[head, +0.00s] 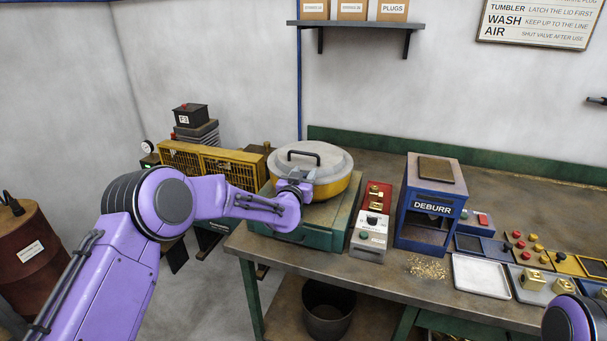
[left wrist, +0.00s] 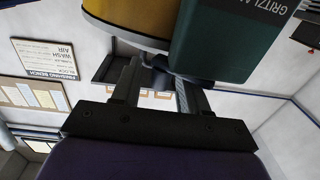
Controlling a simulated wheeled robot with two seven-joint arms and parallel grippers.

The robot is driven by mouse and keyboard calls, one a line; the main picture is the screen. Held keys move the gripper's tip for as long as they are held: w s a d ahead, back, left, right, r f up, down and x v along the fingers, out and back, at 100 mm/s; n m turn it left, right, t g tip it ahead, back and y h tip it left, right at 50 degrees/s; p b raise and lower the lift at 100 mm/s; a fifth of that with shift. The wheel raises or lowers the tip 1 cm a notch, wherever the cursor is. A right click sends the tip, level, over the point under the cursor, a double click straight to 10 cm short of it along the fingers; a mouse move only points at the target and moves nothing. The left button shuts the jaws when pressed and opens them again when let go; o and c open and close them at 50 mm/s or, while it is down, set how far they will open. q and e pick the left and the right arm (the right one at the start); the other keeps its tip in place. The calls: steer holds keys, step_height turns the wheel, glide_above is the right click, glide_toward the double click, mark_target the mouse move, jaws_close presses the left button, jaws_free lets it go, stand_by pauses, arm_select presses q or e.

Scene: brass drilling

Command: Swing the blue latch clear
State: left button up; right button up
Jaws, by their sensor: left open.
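The tumbler has a yellow bowl (head: 345,188) and a grey lid (head: 325,160) with a black handle on top. It stands on a green base (head: 318,240) at the left end of the bench. My left gripper (head: 300,183) is at the near left side of the bowl and hides part of its rim. In the left wrist view my left gripper (left wrist: 158,88) is open, its two fingers apart. A small dark bluish piece (left wrist: 160,64) shows between the fingertips, against the tumbler; I cannot tell for sure that it is the blue latch. No latch shows clearly in the head view.
Right of the tumbler stand a red and grey control box (head: 371,232) and a blue DEBURR box (head: 432,205). A yellow mesh guard (head: 212,163) is behind my left arm. A silver tray (head: 481,276) and small parts lie further right. My right arm shows at the lower right corner.

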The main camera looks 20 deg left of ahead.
arm_select(q)
jaws_close()
steer(key=shift+s+f+m+h+b, duration=0.1)
steer(key=shift+f+m+h+b, duration=0.15)
steer(key=shift+h+b, duration=0.4)
steer(key=m+h+b, duration=0.2)
steer(key=b, duration=0.1)
steer(key=shift+s+h, duration=0.25)
steer(key=shift+s+d+r+m+g+h, duration=0.15)
steer(key=shift+m+g+h, duration=0.2)
steer(key=shift+m+h, duration=0.35)
steer(key=shift+s+a+r+m+g+h, duration=0.15)
steer(key=shift+m+g+h, duration=0.25)
steer(key=shift+h, duration=0.55)
steer(key=shift+s+d+m+g+h, duration=0.2)
steer(key=shift+m+g+h, duration=0.15)
steer(key=shift+m+h, duration=0.35)
steer(key=shift+h, duration=0.45)
jaws_free()
steer(key=shift+s, duration=0.1)
